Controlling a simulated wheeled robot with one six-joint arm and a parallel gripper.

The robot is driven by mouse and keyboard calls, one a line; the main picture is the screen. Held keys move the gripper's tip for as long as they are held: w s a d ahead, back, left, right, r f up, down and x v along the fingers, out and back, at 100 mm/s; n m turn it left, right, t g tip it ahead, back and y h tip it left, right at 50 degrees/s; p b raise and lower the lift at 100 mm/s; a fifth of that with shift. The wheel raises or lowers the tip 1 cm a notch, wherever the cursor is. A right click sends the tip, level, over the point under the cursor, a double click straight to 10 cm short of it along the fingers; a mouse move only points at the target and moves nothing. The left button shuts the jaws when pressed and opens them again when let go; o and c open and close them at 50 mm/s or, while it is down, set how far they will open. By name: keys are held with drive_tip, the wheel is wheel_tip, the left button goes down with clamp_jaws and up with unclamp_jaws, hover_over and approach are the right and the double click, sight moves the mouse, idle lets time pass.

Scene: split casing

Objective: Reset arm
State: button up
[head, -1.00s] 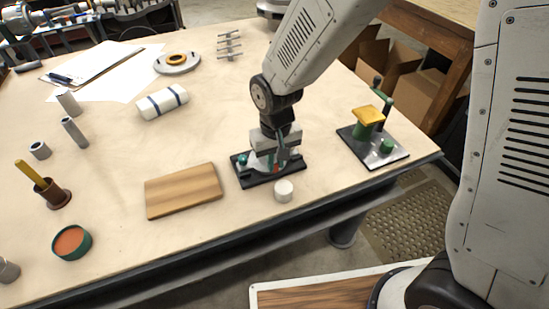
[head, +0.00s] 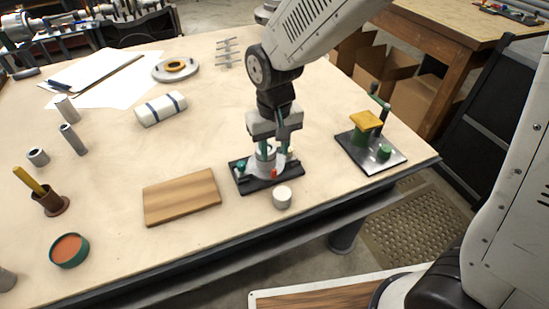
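My gripper (head: 275,150) points down above a small dark base plate (head: 262,183) near the table's front edge. The plate carries a grey part (head: 263,170), a red piece (head: 274,174) and a teal piece at its left end. My two fingers stand apart around the upper area of the grey part. I cannot tell whether they touch it. My arm comes down from the top of the picture and hides the table behind it.
A white cylinder (head: 282,197) stands just in front of the plate, and a wooden board (head: 181,197) lies to its left. A metal plate with green posts and a yellow block (head: 366,121) stands right. The table (head: 213,110) has free room behind the board.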

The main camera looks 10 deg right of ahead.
drive_tip(key=shift+r, duration=0.45)
drive_tip(key=s+d+r+m, duration=0.1)
drive_tip(key=s+d+r, duration=0.6)
drive_tip(key=s+d, duration=0.2)
drive_tip(key=s+d+r+m+t, duration=0.1)
drive_tip(key=s+d+r+m, duration=0.1)
drive_tip(key=s+d+r, duration=0.5)
drive_tip(key=s+d, duration=0.3)
drive_tip(key=d, duration=0.1)
drive_tip(key=shift+d+r, duration=0.25)
drive_tip(key=shift+r, duration=0.05)
drive_tip(key=shift+s, duration=0.1)
idle(1.7)
